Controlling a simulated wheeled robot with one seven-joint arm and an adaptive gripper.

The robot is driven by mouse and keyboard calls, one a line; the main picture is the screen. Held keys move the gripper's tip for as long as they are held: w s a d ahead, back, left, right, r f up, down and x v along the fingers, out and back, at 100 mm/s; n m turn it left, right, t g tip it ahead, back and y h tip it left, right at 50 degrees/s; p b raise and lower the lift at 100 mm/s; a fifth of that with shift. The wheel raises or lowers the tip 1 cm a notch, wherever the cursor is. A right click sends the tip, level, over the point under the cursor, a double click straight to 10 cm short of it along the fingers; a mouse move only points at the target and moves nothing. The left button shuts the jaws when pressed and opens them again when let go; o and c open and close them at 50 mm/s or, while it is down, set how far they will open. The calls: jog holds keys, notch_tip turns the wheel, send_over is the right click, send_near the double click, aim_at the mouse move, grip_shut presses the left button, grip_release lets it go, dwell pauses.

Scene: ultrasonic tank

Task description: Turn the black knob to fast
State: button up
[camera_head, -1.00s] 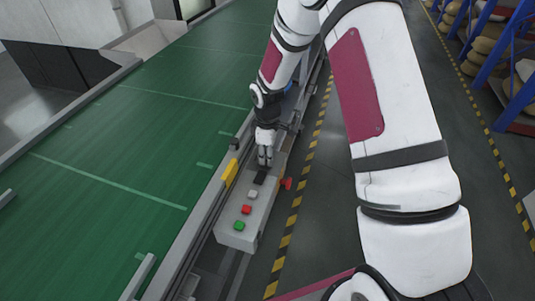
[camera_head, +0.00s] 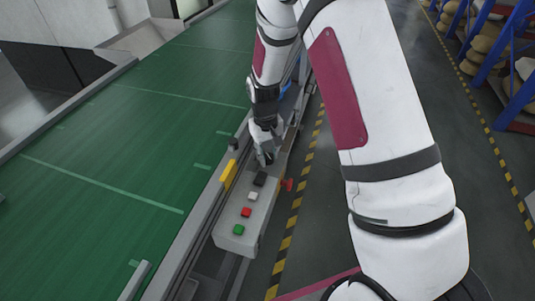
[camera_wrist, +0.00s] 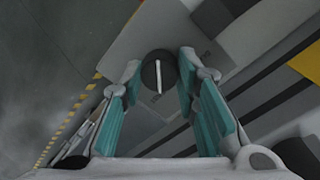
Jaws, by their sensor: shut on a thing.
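The black knob (camera_wrist: 158,72) is round with a white pointer line and sits on a grey control box. In the wrist view it lies between the tips of the two teal-padded fingers of my gripper (camera_wrist: 159,85), which is shut on it. The pointer line runs nearly straight up and down in that view. In the head view my gripper (camera_head: 265,158) is at the far part of the control box (camera_head: 236,243) and hides the knob. The speed marks cannot be read.
The box also carries a black block (camera_head: 260,179), a white button (camera_head: 253,196), a red button (camera_head: 246,212), a green button (camera_head: 238,230) and a red side knob (camera_head: 287,184). A yellow block (camera_head: 229,172) stands beside the green conveyor (camera_head: 120,170).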

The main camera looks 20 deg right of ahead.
aim_at(266, 156)
jog(key=shift+m, duration=1.5)
jog(key=o, duration=1.2)
jog(key=shift+c, duration=0.2)
jog(key=shift+r, duration=0.1)
notch_tip(266, 156, up, 12)
jog(key=shift+a, duration=0.3)
jog(key=shift+w, duration=0.1)
